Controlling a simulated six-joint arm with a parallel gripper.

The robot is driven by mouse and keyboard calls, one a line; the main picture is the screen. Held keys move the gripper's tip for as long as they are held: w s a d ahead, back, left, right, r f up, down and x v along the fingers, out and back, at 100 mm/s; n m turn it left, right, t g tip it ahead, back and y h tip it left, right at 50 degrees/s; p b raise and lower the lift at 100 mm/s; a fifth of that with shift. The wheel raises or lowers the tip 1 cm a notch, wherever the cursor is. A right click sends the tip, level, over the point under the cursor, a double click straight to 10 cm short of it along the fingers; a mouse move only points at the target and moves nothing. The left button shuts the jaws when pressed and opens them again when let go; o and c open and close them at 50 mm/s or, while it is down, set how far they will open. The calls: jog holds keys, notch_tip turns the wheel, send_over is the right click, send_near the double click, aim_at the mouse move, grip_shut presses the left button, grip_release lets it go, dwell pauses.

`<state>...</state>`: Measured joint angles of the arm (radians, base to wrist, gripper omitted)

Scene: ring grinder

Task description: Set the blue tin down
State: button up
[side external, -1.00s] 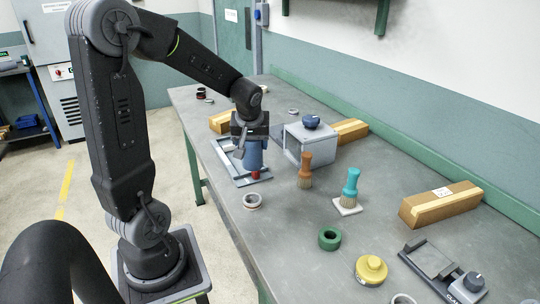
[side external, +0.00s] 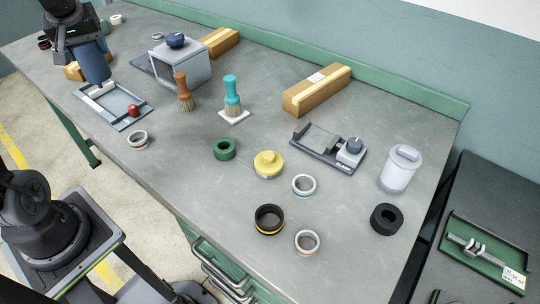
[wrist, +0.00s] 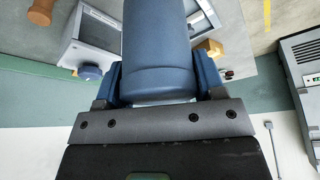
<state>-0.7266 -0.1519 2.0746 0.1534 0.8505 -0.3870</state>
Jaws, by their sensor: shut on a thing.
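The blue tin (side external: 94,64) is held at the upper left of the side external view. It tilts slightly in that picture, with its lower end by the far end of a grey frame (side external: 119,124) on the bench. I cannot tell whether it touches anything. My gripper (side external: 80,38) is shut on the tin's upper part. In the wrist view the tin (wrist: 158,45) fills the middle, between the two blue-grey fingers of my gripper (wrist: 160,85). The tin's far end is out of that view.
A red knob (side external: 133,111) stands on the frame's near right side. A grey box (side external: 180,68) with a blue knob, an orange-handled brush (side external: 182,86) and a teal-handled brush (side external: 232,95) stand to the right. Bare bench (side external: 200,195) lies in front.

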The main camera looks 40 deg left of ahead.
jog(key=w+d+m+t+h, duration=0.2)
jog(key=w+d+m, duration=0.4)
jog(key=w+d, duration=0.75)
jog(key=w+d+m+h, duration=0.1)
jog(key=w+d+m, duration=0.15)
jog(key=d, duration=0.55)
jog(key=w+d+m+h, duration=0.1)
jog(key=w+d+m, duration=0.15)
jog(key=d, duration=0.65)
jog(key=s+d+m+h, duration=0.2)
jog(key=d+m, duration=0.3)
jog(key=d, duration=1.3)
jog(key=shift+s+d+f, duration=0.4)
jog(key=shift+d+f, duration=1.5)
jog(key=shift+f, duration=0.8)
jog(key=shift+s+d+f, duration=0.35)
jog(key=shift+d+f, duration=1.55)
jog(key=shift+f, duration=0.8)
jog(key=shift+s+d+f, duration=0.4)
jog(key=shift+d+f, duration=1.5)
jog(key=shift+f, duration=0.8)
